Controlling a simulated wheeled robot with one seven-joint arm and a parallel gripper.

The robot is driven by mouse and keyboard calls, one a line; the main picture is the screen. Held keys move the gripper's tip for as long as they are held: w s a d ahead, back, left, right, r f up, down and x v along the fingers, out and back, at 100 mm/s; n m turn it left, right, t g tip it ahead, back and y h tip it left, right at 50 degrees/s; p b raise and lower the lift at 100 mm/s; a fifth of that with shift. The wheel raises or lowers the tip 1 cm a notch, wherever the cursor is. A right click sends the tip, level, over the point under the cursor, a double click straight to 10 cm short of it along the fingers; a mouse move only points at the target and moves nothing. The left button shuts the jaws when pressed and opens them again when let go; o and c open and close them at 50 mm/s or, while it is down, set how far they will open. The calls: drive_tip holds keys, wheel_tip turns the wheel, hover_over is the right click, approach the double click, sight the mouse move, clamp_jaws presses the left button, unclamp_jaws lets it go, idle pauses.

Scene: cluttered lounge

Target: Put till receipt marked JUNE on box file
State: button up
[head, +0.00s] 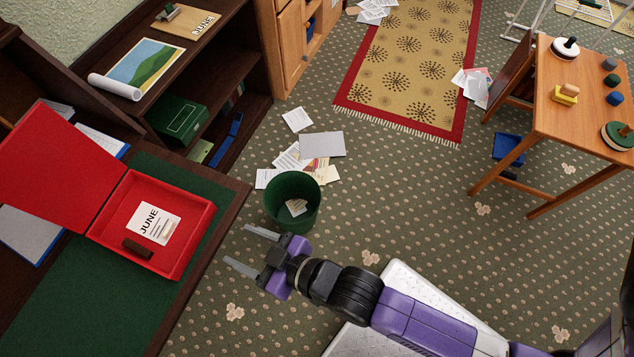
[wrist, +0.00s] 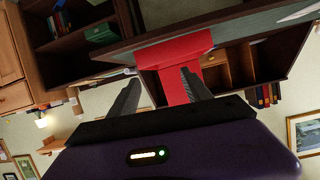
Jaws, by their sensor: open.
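The red box file (head: 203,222) lies open on the desk at the left, its lid (head: 62,165) folded back to the left. A white paper marked JUNE (head: 156,223) lies inside it, beside a dark brown block (head: 138,249). A second JUNE marking (head: 203,25) shows on a tan board on the shelf unit's top; I cannot tell whether it is a separate slip. My gripper (head: 238,245) is open and empty, right of the desk edge and pointing left toward it. In the wrist view the red box file (wrist: 175,50) shows beyond the open fingers (wrist: 158,78).
The desk (head: 200,285) has a green mat (head: 75,310). A green bin (head: 292,205) stands on the floor just beyond my gripper, with loose papers (head: 322,144) behind it. A shelf unit stands behind the desk. A small orange table (head: 575,130) stands at the right. Open carpet lies between.

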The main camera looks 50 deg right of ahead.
drive_tip(key=s+d+r+m+h, duration=0.1)
drive_tip(key=s+d+r, duration=0.5)
drive_tip(key=s, duration=0.3)
drive_tip(key=s+d+r+m+t+h, duration=0.1)
drive_tip(key=s+d+r+h, duration=0.1)
drive_tip(key=s+d+r, duration=0.5)
drive_tip(key=s, duration=0.3)
drive_tip(key=shift+s+d+r, duration=0.2)
drive_tip(key=shift+s+d, duration=0.1)
drive_tip(key=shift+d, duration=0.05)
